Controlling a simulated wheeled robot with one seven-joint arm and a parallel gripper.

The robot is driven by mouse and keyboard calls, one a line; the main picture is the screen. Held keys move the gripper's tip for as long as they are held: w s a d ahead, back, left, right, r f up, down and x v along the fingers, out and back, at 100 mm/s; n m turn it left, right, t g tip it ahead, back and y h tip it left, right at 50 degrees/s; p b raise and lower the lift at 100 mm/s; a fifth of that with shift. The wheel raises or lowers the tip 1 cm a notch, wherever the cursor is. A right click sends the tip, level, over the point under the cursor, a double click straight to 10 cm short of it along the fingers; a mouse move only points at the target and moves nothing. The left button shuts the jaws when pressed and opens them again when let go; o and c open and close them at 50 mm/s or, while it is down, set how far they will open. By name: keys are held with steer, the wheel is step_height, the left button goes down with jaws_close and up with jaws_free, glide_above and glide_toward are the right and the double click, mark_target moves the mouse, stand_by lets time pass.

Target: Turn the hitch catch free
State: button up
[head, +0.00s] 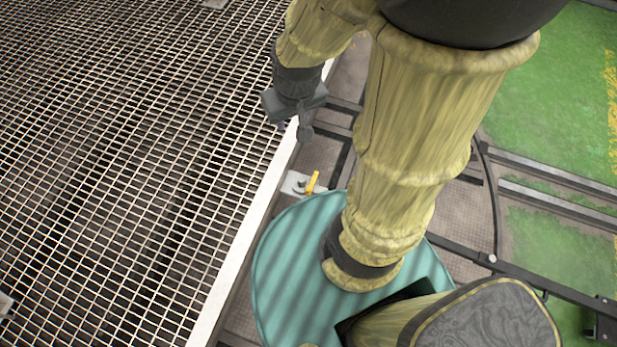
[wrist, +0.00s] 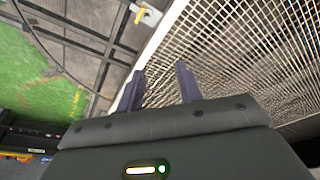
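The hitch catch appears to be the small yellow lever (head: 312,183) on a pale metal plate (head: 294,184), at the rim of my teal round base in the head view. It also shows in the wrist view, where the yellow lever (wrist: 140,16) is at the top, beyond my fingers. My gripper (head: 294,127) hangs above and slightly left of the lever in the head view, apart from it. In the wrist view its two fingers (wrist: 160,84) are spread with nothing between them. The catch's finer shape is too small to tell.
A metal grating (head: 120,150) with a white edge beam (head: 243,262) fills the left. Dark rails (head: 560,175) and a curved rail lie on the right over green ground (head: 560,100). My arm hides part of the floor right of the lever.

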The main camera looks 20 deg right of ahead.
steer(key=shift+w, duration=0.15)
steer(key=shift+o, duration=1.2)
steer(key=shift+f, duration=0.1)
steer(key=g+b, duration=0.3)
steer(key=b, duration=4.6)
glide_above(309, 189)
step_height(309, 189, down, 53)
steer(key=shift+f, duration=0.1)
step_height(309, 189, down, 18)
steer(key=b, duration=0.9)
steer(key=shift+w+r+b, duration=0.1)
steer(key=shift+r+b, duration=0.15)
steer(key=shift+b, duration=0.1)
